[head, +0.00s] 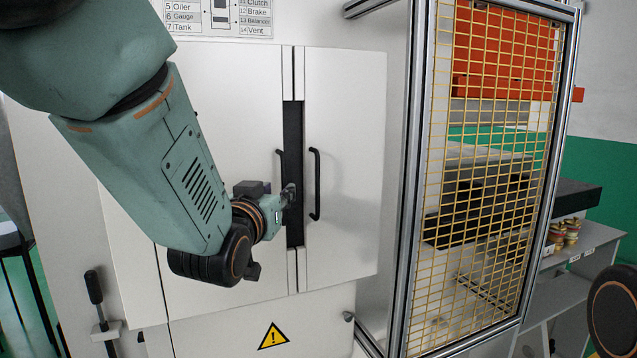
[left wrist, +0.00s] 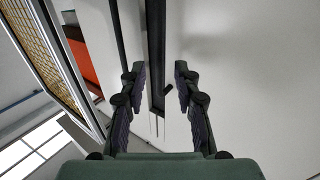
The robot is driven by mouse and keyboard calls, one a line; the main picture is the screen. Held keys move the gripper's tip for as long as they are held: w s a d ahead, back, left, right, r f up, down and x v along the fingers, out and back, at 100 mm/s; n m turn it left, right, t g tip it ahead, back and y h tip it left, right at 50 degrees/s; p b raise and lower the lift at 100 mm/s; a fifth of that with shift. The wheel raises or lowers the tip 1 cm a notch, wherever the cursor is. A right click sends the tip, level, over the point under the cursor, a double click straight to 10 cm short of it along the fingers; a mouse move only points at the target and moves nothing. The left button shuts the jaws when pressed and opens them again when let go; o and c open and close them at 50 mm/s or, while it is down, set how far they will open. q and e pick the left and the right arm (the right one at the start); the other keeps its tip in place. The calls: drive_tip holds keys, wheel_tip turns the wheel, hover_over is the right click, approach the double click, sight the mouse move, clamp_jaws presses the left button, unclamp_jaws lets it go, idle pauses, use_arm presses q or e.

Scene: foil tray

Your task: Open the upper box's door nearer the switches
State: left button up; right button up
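The white box (head: 345,110) has two doors with a dark vertical strip (head: 293,130) between them. The right door (head: 345,240) has a black bar handle (head: 315,185), fully visible. Both doors look shut. My left gripper (head: 290,196) is at the left door's handle, in front of the strip. My right gripper is out of view.
A labelled panel (head: 220,15) is above the doors. A yellow mesh guard (head: 490,170) in a metal frame stands close on the right. A black-handled lever (head: 94,288) is at lower left. A warning triangle (head: 273,337) is below the doors.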

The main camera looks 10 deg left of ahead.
sight(283, 187)
use_arm(q)
drive_tip(key=w, duration=0.2)
drive_tip(key=shift+w+d+r+p, duration=0.1)
drive_tip(key=shift+w+d+p, duration=0.2)
drive_tip(key=shift+w, duration=0.05)
drive_tip(key=shift+w+a, duration=0.15)
drive_tip(key=shift+a, duration=0.45)
drive_tip(key=shift+w+d, duration=0.2)
drive_tip(key=shift+d, duration=0.35)
drive_tip(key=shift+c, duration=1.2)
drive_tip(key=shift+d, duration=0.1)
drive_tip(key=shift+c, duration=0.6)
drive_tip(key=shift+s+a, duration=0.15)
drive_tip(key=shift+a, duration=0.25)
clamp_jaws()
drive_tip(key=shift+d, duration=0.15)
